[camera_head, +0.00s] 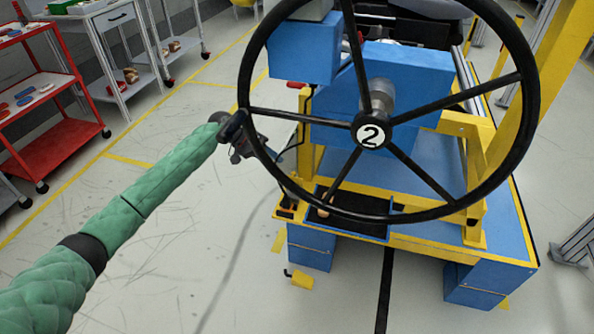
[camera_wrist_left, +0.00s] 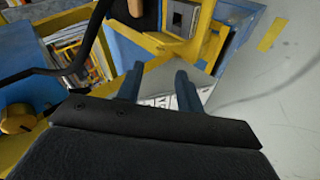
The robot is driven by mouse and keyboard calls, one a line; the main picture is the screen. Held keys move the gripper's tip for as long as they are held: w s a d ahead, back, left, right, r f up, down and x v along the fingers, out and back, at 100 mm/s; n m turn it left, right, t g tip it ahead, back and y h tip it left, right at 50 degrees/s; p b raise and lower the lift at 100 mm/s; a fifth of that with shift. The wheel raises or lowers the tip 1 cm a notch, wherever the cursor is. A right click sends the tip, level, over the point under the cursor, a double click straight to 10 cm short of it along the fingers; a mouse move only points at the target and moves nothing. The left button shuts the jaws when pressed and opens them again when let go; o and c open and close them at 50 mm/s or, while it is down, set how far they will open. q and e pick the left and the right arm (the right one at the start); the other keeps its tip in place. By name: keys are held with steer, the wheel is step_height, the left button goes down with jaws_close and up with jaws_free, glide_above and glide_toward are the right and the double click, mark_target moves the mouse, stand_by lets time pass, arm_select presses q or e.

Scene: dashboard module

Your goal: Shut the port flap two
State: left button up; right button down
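A large black wheel (camera_head: 528,112) with a "2" on its hub (camera_head: 370,133) stands in front of the blue and yellow module in the head view. I cannot make out port flap two for certain in either view. My left gripper (camera_head: 246,150) is at the wheel's left rim in the head view; whether it touches the rim is unclear. In the left wrist view its two dark blue fingers (camera_wrist_left: 158,82) are apart with nothing held between them. My right gripper is in neither view.
The blue module (camera_head: 400,75) sits on a yellow-edged base (camera_head: 515,225). A yellow post (camera_head: 556,65) rises at the right. A red cart (camera_head: 60,145) and grey carts (camera_head: 118,55) stand at the upper left.

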mark_target(296, 178)
arm_select(q)
steer(key=x, duration=0.7)
steer(key=shift+d+f, duration=0.15)
jaws_close()
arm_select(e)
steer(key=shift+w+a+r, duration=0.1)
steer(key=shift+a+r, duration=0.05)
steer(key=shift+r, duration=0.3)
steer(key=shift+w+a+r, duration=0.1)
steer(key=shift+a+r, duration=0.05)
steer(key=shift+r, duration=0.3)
